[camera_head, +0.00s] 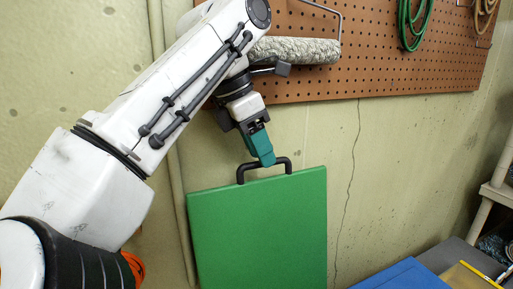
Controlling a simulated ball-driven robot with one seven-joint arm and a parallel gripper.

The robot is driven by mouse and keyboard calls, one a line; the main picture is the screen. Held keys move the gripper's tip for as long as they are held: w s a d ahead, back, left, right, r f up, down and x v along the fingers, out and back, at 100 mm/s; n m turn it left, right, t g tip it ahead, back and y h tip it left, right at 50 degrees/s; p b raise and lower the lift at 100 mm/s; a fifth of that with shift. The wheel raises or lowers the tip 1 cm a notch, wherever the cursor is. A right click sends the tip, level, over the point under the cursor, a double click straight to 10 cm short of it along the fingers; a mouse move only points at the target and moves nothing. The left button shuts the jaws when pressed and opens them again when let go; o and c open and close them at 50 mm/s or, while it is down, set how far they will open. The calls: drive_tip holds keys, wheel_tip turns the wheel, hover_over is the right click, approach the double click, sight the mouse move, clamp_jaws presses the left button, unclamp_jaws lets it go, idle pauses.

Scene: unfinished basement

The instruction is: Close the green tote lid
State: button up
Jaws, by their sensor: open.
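The green tote lid (258,232) stands raised, nearly upright, in front of the wall at the lower middle, its broad face toward the camera. A black handle (264,161) sits on its top edge. The lid's lower edge and the tote body are out of the picture. My gripper (266,161) has teal fingers, points down, and is at the handle's crossbar. The jaws are open; I cannot tell whether they touch the handle.
A brown pegboard (420,70) above holds a paint roller (295,50) and a coiled green hose (414,25). A vertical pipe (178,210) runs left of the lid. A blue object (405,276) lies on a grey surface at lower right. Beige shelving (497,190) stands at right.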

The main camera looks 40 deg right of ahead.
drive_tip(key=shift+d+f, duration=0.2)
drive_tip(key=shift+f, duration=0.25)
clamp_jaws()
idle(0.5)
